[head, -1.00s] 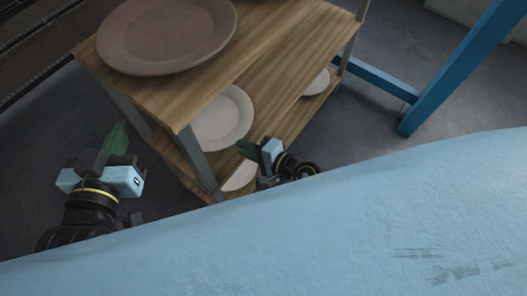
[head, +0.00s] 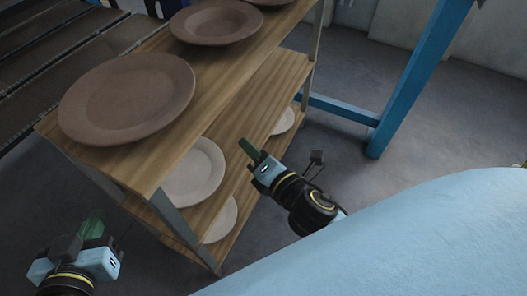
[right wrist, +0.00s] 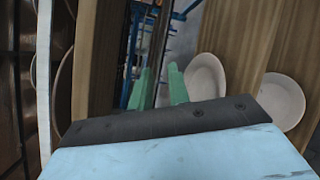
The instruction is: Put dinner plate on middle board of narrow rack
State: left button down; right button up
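The wooden rack (head: 262,92) stands left of centre in the head view, with boards at more than one level. Large brown plates lie on its top board, the nearest (head: 127,97) and another (head: 217,22) behind. Pale plates (head: 193,172) (head: 222,220) lie lower down; I cannot tell which is the dinner plate. My right gripper (head: 249,150) is empty and open at the rack's right side; its green fingers (right wrist: 161,88) stand apart in the right wrist view. My left gripper (head: 91,224) is left of the rack, low down; its finger gap cannot be made out.
A smaller pale plate (head: 284,121) lies further back in the rack. Metal posts (head: 182,222) stand at the rack's corners. A blue frame leg (head: 415,80) stands to the right. A dark slatted surface (head: 60,45) lies at upper left.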

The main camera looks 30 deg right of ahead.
jog(key=s+r+m+g, duration=0.1)
jog(key=m, duration=0.6)
jog(key=s+r+m+g, duration=0.1)
jog(key=s+m, duration=0.1)
jog(key=m, duration=0.6)
jog(key=s+r+m+g, duration=0.1)
jog(key=r+m, duration=0.1)
jog(key=m, duration=0.5)
jog(key=shift+s+d+m, duration=0.15)
jog(key=shift+d+m, duration=0.2)
jog(key=shift+m, duration=0.05)
jog(key=shift+d, duration=0.1)
